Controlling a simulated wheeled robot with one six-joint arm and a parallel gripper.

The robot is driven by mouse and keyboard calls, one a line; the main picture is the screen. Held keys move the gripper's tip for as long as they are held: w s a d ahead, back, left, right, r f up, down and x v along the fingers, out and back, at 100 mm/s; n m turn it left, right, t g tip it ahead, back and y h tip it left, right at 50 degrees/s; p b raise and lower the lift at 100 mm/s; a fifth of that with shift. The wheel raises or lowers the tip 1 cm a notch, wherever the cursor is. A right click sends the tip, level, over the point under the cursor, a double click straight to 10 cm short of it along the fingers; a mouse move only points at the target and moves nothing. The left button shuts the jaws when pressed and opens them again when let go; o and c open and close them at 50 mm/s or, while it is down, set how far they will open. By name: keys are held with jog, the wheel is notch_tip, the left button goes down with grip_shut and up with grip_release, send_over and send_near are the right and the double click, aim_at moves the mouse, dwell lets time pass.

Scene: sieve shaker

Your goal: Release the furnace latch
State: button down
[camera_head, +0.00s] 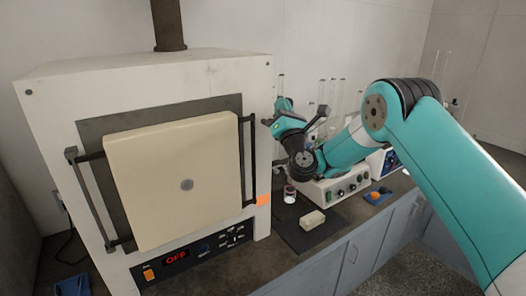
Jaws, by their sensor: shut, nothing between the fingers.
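The furnace (55,105) is a large white box at the left. Its cream door (175,175) is closed against a dark frame. A dark vertical bar (252,165) runs along the door's right edge; I cannot tell which part is the latch. Another dark bar frame (88,200) is at the left edge.
A dark mat (290,236) on the counter holds a pale block (312,220) and a small jar (290,194). A white device with knobs (345,187) and clear glass tubes stand behind. A blue tray (378,196) lies right. The furnace panel (200,250) reads OFF.

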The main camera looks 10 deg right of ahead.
jog(key=shift+a, duration=0.1)
jog(key=s+a+b, duration=0.5)
jog(key=s+b, duration=0.6)
jog(key=s, duration=0.1)
jog(key=shift+a+b, duration=0.2)
jog(key=shift+b, duration=0.15)
jog(key=shift+r, duration=0.1)
